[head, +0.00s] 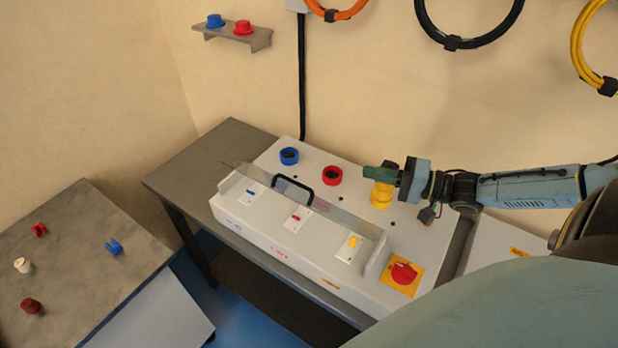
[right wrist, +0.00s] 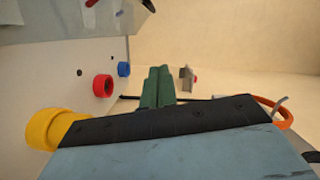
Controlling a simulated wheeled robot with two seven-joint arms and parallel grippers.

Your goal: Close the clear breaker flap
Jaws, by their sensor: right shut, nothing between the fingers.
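The clear breaker flap (head: 335,214) is a long see-through panel with a black handle (head: 292,187), on the white sloped box. It stands tilted up above a row of breakers: blue (head: 250,191), red (head: 295,217) and yellow (head: 352,242). My right gripper (head: 372,176) has green fingers, shut and empty. It is behind and right of the flap, apart from the handle, and appears just above the yellow round fitting (head: 381,196). In the right wrist view the green fingers (right wrist: 158,87) show together, with nothing held. My left gripper is not in view.
Blue (head: 289,156) and red (head: 332,175) round sockets sit behind the flap on the white box (head: 265,232). A side table (head: 75,250) at left holds small coloured parts. Cable coils hang on the wall.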

